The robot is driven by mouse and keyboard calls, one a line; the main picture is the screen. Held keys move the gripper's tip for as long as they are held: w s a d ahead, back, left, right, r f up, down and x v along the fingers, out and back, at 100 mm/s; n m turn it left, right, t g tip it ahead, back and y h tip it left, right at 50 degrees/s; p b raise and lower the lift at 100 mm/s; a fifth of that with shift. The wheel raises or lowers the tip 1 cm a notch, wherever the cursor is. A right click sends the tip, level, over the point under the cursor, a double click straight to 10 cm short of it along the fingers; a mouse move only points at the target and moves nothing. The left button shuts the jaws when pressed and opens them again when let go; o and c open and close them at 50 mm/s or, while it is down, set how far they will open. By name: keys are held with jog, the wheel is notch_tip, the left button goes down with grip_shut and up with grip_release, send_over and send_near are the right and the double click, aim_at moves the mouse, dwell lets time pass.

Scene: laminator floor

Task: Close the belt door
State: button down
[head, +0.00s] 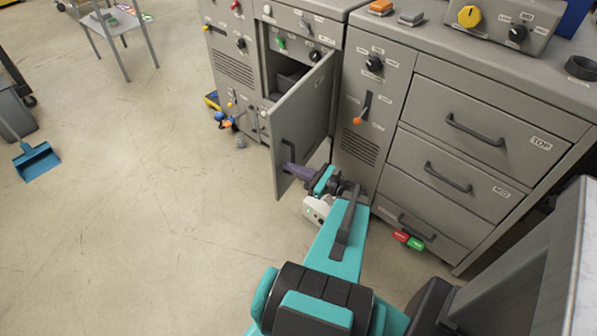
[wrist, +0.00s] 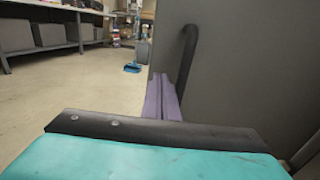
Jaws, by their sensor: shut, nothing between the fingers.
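The grey belt door (head: 309,112) stands swung open from its cabinet, its free edge towards me. Its dark bar handle (head: 288,153) is on the face towards my arm; the handle also shows upright in the wrist view (wrist: 188,55). My gripper (head: 291,171) has purple fingers, shut and empty, close to the lower part of the handle. In the wrist view the fingers (wrist: 162,98) point at the door's free edge, left of the handle. I cannot tell whether they touch the door or the handle.
The open cabinet bay (head: 287,70) is dark inside. A blue dustpan (head: 36,160) lies at far left.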

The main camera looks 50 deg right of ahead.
jog(key=shift+w+a, duration=0.2)
jog(key=shift+w, duration=1)
